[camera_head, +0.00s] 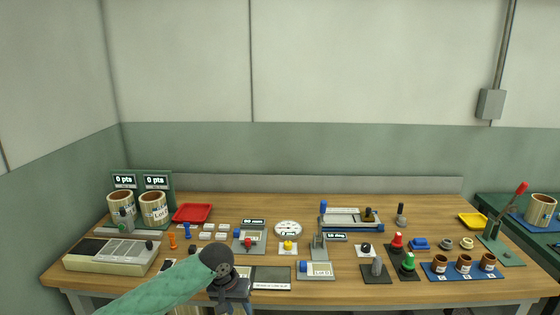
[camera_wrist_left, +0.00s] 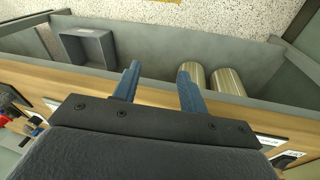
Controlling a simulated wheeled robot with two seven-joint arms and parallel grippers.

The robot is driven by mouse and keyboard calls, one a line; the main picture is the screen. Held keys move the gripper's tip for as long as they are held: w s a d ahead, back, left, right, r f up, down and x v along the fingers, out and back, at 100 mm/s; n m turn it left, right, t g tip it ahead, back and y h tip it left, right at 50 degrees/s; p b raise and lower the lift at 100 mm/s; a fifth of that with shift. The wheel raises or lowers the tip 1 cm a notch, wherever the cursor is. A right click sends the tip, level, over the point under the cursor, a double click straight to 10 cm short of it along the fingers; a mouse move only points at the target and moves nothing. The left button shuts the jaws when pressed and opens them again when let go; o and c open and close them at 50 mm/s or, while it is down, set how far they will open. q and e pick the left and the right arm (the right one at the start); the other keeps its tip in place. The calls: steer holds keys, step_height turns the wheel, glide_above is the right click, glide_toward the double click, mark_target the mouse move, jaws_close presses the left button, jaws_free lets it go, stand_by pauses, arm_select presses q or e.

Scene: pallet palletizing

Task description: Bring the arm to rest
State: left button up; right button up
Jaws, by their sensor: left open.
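My left arm comes in from the lower left in the head view. My left gripper (camera_head: 230,290) hangs at the table's front edge, pointing down. In the left wrist view the two blue fingers of my left gripper (camera_wrist_left: 158,82) stand apart with nothing between them. The wooden table (camera_head: 330,208) lies beyond the gripper in the head view. My right gripper is not in view.
The left wrist view shows a grey tray (camera_wrist_left: 86,46) and two pale cylinders (camera_wrist_left: 228,81) below, near the table edge.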

arm_select(q)
steer(key=s+d+f, duration=0.1)
steer(key=s+f, duration=0.3)
steer(key=f, duration=0.5)
steer(key=s+d+f+t+h, duration=0.1)
steer(key=s+f, duration=0.2)
steer(key=f, duration=0.6)
steer(key=s+d+f, duration=0.1)
steer(key=s+f, duration=0.3)
steer(key=f, duration=0.5)
steer(key=s+a+f+y, duration=0.1)
steer(key=s+a+f, duration=0.3)
steer(key=s+f, duration=0.6)
steer(key=s+a+f+y, duration=0.1)
steer(key=s+a+f, duration=0.3)
steer(key=s+f, duration=0.6)
steer(key=s, duration=0.7)
steer(key=shift+s+a+g+y, duration=0.2)
steer(key=shift+s+g+y, duration=0.1)
steer(key=shift+s, duration=0.1)
